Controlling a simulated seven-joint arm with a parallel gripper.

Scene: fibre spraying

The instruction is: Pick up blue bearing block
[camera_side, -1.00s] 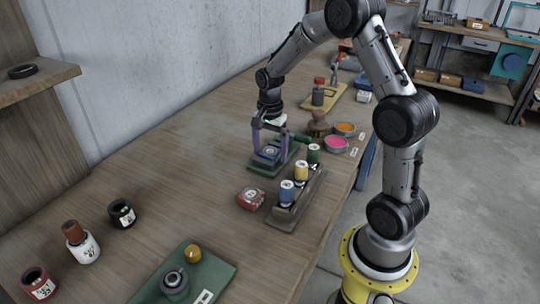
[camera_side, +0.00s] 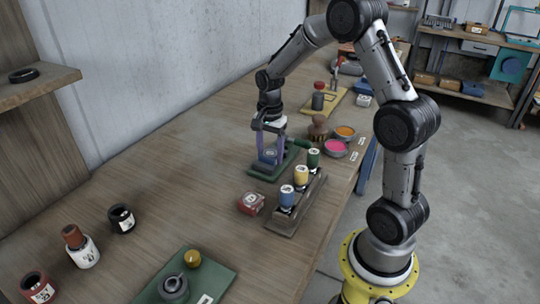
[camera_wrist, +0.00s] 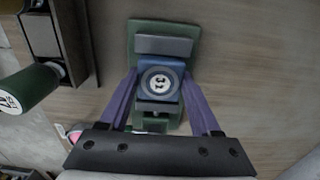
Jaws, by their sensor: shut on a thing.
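The blue bearing block (camera_side: 270,156) sits at the green fixture base (camera_side: 262,173) in the side view. In the wrist view the blue block (camera_wrist: 147,82), with a round pale-marked disc on top, lies between the purple fingers over the green base (camera_wrist: 139,33). My gripper (camera_side: 269,158) points down with a finger on each side of the block and is shut on it. In the wrist view my gripper (camera_wrist: 160,92) closes on it from both sides. I cannot tell whether the block is clear of the base.
Bowls of pink (camera_side: 335,147) and orange (camera_side: 345,132) powder are at the right.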

